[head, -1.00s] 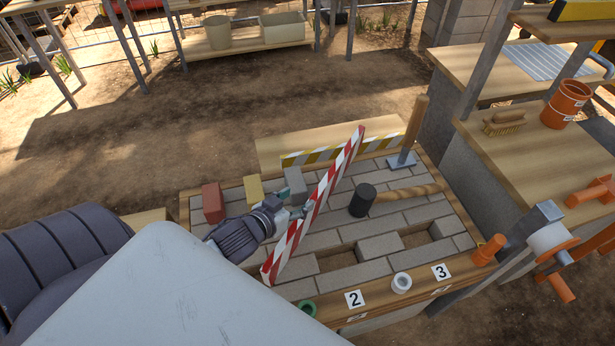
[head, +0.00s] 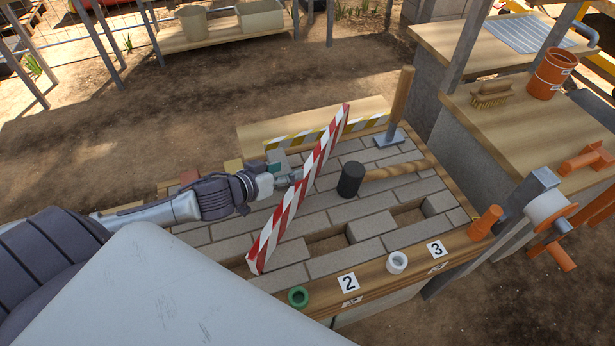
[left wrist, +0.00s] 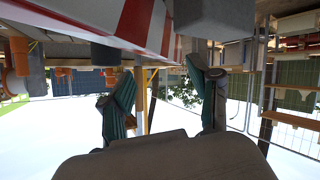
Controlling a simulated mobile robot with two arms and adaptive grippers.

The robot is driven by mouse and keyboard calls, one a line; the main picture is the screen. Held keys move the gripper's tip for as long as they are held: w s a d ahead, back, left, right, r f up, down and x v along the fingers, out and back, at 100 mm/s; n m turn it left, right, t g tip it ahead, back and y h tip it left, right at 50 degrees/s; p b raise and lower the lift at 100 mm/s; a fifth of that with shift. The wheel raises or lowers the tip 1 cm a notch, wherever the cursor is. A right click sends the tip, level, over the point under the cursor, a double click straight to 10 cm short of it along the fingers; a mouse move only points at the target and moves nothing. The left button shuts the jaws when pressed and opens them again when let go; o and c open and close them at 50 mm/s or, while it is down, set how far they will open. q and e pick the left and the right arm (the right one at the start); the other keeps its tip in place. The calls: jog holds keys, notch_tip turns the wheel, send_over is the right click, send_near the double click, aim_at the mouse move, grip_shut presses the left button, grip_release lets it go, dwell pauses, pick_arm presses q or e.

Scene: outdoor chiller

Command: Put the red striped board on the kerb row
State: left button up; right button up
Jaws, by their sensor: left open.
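The red and white striped board (head: 284,214) runs diagonally across the grey paved bench top, its far end near the back edge. It also fills the top of the left wrist view (left wrist: 140,18). My left gripper (head: 290,179) is at the board's left side, near its middle. In the left wrist view its two teal-padded fingers (left wrist: 163,95) are apart with nothing between them; I cannot tell whether they touch the board. I cannot tell which part is the kerb row.
A mallet (head: 351,179) lies right of the board. A wooden-handled tool (head: 400,105) stands at the back right, beside a yellow striped board (head: 366,124). Green (head: 298,297) and white (head: 397,262) rings and an orange piece (head: 485,222) line the front edge.

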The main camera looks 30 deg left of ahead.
aim_at(304, 167)
pick_arm(q)
jog(key=shift+d+x, duration=0.15)
jog(key=shift+x, duration=1.85)
jog(key=shift+d+x, duration=0.15)
jog(key=shift+x, duration=1.85)
jog(key=shift+s, duration=0.15)
grip_shut()
